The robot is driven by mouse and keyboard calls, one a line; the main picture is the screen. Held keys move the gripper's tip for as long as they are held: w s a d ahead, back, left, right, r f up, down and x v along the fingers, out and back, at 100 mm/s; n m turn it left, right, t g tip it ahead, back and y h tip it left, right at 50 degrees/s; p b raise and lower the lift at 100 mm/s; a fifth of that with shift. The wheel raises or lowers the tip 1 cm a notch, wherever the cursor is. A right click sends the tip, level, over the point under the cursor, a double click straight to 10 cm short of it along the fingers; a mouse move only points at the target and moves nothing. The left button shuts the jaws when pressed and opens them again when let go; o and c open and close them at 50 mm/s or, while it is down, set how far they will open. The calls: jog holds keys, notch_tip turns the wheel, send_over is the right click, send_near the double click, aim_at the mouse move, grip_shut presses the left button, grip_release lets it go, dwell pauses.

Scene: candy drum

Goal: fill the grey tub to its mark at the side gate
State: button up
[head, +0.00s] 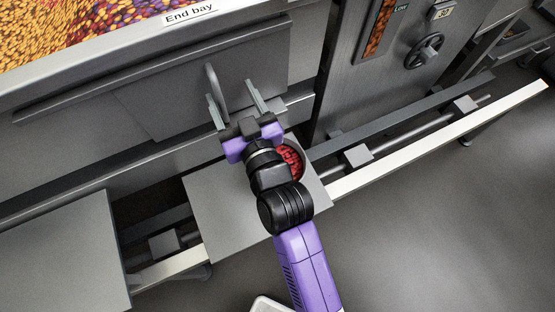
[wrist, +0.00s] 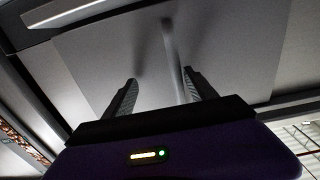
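My gripper (head: 231,92) is open in front of a grey gate panel (head: 265,68) on the bay's wall. An upright bar handle (head: 212,80) on the panel stands between its fingers; in the wrist view the handle (wrist: 172,60) shows between the two spread fingers (wrist: 160,92), without being clamped. A round tub with a dark grey rim (head: 302,162) and red contents (head: 290,157) sits in a square grey plate (head: 225,210) below the panel. My wrist hides much of the tub, and its mark and fill level cannot be made out.
An "End bay" label (head: 190,14) sits under a bin of coloured candies (head: 60,25). To the right are a handwheel (head: 424,50) and a sight window (head: 378,30). A rail (head: 440,140) with blocks runs below. Another grey plate (head: 55,250) lies left; the floor right is clear.

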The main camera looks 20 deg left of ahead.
jog(key=shift+s+a, duration=0.15)
jog(key=shift+s, duration=0.1)
jog(key=b+v, duration=0.1)
jog(key=v, duration=0.8)
dwell(0.8)
